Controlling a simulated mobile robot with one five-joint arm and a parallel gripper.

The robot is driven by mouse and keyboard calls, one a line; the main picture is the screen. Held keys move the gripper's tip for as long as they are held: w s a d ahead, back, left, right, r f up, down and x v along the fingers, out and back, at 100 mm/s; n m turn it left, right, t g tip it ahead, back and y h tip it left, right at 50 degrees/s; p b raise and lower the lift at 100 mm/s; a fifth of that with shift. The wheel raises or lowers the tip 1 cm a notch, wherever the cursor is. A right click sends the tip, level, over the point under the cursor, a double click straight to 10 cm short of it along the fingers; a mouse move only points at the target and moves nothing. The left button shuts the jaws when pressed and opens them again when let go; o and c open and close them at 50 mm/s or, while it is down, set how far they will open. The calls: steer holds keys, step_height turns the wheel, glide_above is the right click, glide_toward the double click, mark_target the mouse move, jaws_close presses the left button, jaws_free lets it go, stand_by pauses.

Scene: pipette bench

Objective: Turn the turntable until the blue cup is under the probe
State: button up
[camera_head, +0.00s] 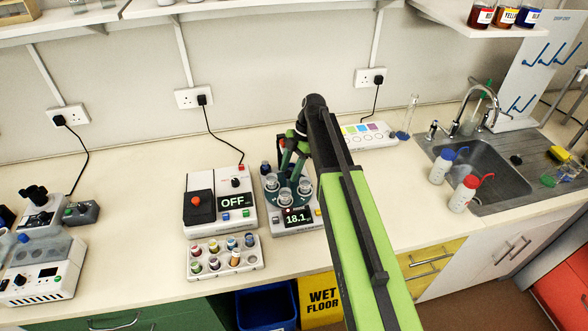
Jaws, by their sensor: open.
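A dark teal turntable (288,207) sits on a white device with a display reading 18.1. Pale-rimmed cups stand around it: one at the left (270,181), one at the front (285,197) and one at the right (304,186). I cannot tell from their contents which is the blue cup. A small dark blue-topped thing (265,167) stands at the turntable's back left. My gripper (288,158) points down over the back of the turntable, open, with green fingers. My arm covers the back right. I cannot make out the probe clearly.
A white box reading OFF (220,214) stands close at the left, with a rack of coloured-capped vials (225,258) in front. A panel with coloured squares (368,135) is behind my arm at right. A sink (486,165) and two wash bottles are further right.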

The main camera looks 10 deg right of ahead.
steer(key=p+v, duration=0.7)
steer(key=v, duration=0.1)
steer(key=shift+c, duration=0.3)
